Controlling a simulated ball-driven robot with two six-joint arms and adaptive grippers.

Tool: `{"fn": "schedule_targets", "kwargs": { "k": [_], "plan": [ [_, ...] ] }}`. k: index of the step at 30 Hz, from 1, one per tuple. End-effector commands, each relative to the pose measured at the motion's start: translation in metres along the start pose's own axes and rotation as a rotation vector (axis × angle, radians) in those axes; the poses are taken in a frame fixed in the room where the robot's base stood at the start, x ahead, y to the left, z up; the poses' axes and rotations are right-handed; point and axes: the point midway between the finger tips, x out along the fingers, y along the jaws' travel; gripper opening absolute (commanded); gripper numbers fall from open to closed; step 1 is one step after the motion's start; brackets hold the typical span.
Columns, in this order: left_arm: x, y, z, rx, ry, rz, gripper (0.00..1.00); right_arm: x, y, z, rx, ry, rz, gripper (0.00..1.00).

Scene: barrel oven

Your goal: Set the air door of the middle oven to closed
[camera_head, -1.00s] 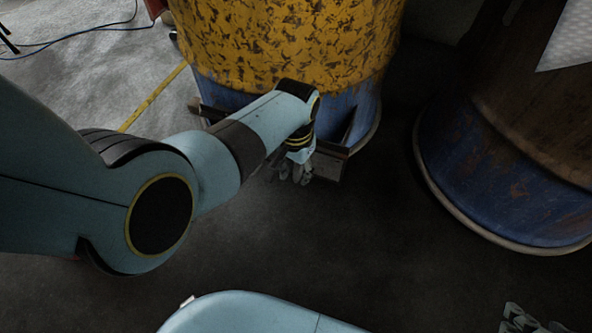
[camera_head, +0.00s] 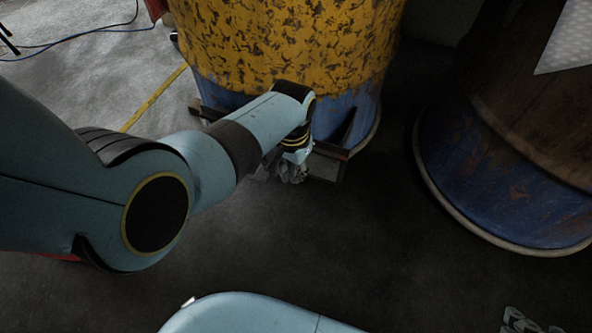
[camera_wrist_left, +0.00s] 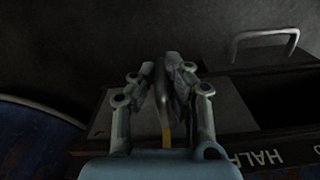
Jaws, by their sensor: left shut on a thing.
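The middle oven (camera_head: 285,45) is a yellow and blue barrel at the top centre of the head view. A dark frame with a grey plate (camera_head: 323,166) sits at its foot, partly hidden by my arm. My left gripper (camera_head: 291,173) is low in front of this frame. In the left wrist view its fingers (camera_wrist_left: 165,88) are closed on a thin grey piece, seemingly the handle of the air door (camera_wrist_left: 222,105). The grey door panel lies behind the fingers. My right gripper (camera_head: 524,321) shows only partly at the bottom right corner.
A white "HALF" label (camera_wrist_left: 263,158) is on the dark frame. A U-shaped metal handle (camera_wrist_left: 265,41) stands at the upper right of the wrist view. Another rusty blue barrel (camera_head: 500,165) stands to the right. The dark floor (camera_head: 400,260) between is clear.

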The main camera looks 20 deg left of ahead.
Motion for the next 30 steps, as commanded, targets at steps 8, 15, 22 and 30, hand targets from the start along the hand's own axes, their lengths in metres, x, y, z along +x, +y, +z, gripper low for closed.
{"fn": "schedule_targets", "kwargs": {
  "k": [8,15,22,30],
  "plan": [
    [-0.005,-0.062,0.009,-0.002,0.003,-0.011,0.0,-0.03,0.001,-0.011,-0.002,-0.126,-0.008,0.46],
    [-0.004,-0.121,0.022,-0.001,0.002,-0.01,0.0,-0.046,0.0,-0.009,-0.004,-0.209,-0.015,0.46],
    [-0.003,-0.155,0.029,0.0,0.004,-0.007,0.0,-0.048,0.0,-0.007,-0.004,-0.224,-0.016,0.46],
    [-0.003,-0.167,0.031,0.0,0.005,-0.007,0.0,-0.049,0.0,-0.007,-0.004,-0.225,-0.016,0.46]
  ]
}}
